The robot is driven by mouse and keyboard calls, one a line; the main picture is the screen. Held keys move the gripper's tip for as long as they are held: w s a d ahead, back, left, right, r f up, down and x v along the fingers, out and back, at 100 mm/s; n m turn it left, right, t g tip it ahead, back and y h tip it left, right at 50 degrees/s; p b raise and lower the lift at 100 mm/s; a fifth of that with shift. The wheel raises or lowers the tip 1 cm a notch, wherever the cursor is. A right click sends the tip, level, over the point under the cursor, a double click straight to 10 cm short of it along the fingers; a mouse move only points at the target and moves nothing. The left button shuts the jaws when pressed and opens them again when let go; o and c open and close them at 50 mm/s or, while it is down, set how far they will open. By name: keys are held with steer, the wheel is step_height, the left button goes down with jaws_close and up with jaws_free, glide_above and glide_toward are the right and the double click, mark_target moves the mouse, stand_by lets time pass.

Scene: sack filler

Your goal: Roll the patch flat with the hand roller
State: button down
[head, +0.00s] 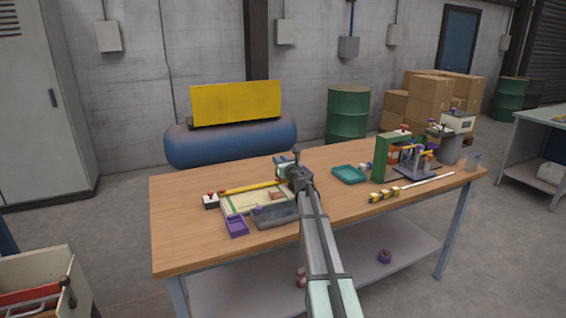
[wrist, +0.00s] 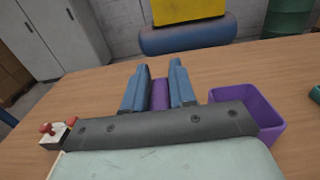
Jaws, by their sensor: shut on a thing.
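My gripper (wrist: 160,75) shows in the wrist view with its two blue fingers closed on a purple piece (wrist: 160,94). This looks like the handle of the hand roller; its roller end is hidden. My arm hides part of this area.
A purple open box (wrist: 270,115) stands right of my gripper in the wrist view. A red-knobbed white block (head: 210,201) is left of the board. A purple tray (head: 236,226) sits at the front. A teal tray (head: 349,174) and green stand (head: 391,158) are right.

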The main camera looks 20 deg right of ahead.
steer(key=shift+f, duration=3)
steer(key=shift+f, duration=0.35)
steer(key=shift+a, duration=3)
steer(key=shift+d, duration=3.05)
steer(key=shift+r, duration=3.5)
